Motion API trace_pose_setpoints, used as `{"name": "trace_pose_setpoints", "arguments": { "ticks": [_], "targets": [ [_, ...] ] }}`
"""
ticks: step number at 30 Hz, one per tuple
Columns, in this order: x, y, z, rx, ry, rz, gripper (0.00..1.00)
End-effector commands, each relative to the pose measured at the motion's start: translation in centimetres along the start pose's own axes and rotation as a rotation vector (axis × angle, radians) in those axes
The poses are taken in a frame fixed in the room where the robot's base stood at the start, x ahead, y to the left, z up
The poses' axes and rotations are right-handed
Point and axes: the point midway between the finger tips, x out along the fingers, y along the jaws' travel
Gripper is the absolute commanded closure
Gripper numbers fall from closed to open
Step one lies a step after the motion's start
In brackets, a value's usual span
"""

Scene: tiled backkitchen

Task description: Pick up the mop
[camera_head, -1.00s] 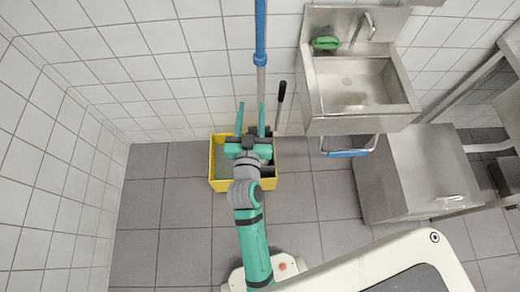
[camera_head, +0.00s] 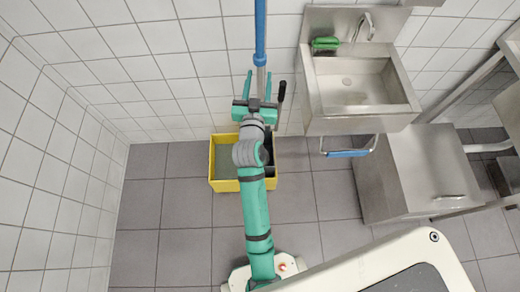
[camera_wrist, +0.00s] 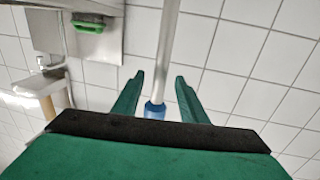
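The mop shows as an upright pole with a blue upper handle (camera_head: 260,30) and a grey lower shaft. Its lower end is hidden behind my arm, above the yellow bucket (camera_head: 224,186). My gripper (camera_head: 260,75) is open, with one green finger to each side of the pole in the head view. In the wrist view the grey shaft (camera_wrist: 168,45) and a blue collar (camera_wrist: 154,110) show between the open fingers (camera_wrist: 160,76). I cannot tell whether the pole is fully between the fingers in depth. Nothing is gripped.
A steel sink (camera_head: 350,90) with a green item (camera_head: 325,43) on its rim is right of the pole. A dark-handled stick (camera_head: 282,92) stands close to the right of my gripper. A steel cabinet (camera_head: 430,165) is farther right. Tiled walls are behind and left.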

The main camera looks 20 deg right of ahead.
Motion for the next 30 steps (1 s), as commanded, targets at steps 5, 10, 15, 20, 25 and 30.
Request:
{"name": "trace_pose_setpoints", "arguments": {
  "ticks": [5,10,15,20,25,30],
  "targets": [
    [2.2,0.1,0.0,0.0,0.001,0.001,0.61],
    [2.8,0.1,0.1,0.0,0.0,0.0,0.61],
    [2.8,0.1,0.1,0.0,0.0,0.0,0.61],
    [2.8,0.1,0.1,0.0,0.0,0.0,0.99],
    [2.8,0.1,0.1,0.0,0.0,0.0,1.0],
    [2.7,0.1,0.1,0.0,0.0,0.0,1.0]
  ]
}}
